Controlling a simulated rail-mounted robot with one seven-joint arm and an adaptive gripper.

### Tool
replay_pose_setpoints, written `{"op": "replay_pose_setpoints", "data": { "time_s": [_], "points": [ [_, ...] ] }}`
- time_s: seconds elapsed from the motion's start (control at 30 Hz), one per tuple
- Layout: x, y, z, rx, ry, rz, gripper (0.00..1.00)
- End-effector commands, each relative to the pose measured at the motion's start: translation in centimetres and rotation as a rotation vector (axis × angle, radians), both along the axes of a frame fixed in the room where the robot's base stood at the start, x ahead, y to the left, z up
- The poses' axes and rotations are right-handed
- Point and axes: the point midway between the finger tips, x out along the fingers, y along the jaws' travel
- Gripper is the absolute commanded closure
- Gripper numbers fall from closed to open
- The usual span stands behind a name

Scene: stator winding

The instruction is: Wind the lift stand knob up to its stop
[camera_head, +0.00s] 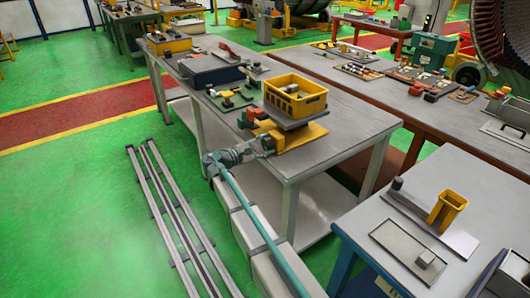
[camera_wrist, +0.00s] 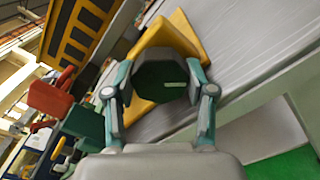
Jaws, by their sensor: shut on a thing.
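The lift stand (camera_head: 305,137) sits at the near end of the grey bench, with a yellow base and a grey top plate (camera_head: 298,119) raised above it. A yellow crate (camera_head: 296,104) rests on the plate. The dark, many-sided knob (camera_wrist: 160,82) has a pale mark on its face. My gripper (camera_head: 268,145) reaches the stand's near left side; in the wrist view its two fingers close around the knob from left and right. The yellow base (camera_wrist: 182,38) shows behind the knob.
A green board with parts (camera_head: 228,99) and a dark bin (camera_head: 210,69) lie farther along the bench. A red part (camera_wrist: 48,99) shows left of my gripper in the wrist view. A second table (camera_head: 475,180) with a yellow cup stands at right. Bare bench lies right of the stand.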

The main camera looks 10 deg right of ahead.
Motion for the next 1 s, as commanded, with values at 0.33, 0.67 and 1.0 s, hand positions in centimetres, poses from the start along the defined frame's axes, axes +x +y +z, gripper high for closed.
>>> {"op": "replay_pose_setpoints", "data": {
  "time_s": [0.33, 0.67, 1.0],
  "points": [
    [-0.03, 0.01, -0.2, 0.068, -0.155, 0.0, 0.8],
    [-0.03, 0.01, -0.04, 0.082, -0.186, -0.001, 0.8],
    [-0.04, 0.02, -0.03, 0.082, -0.185, -0.001, 0.29]
  ]
}}
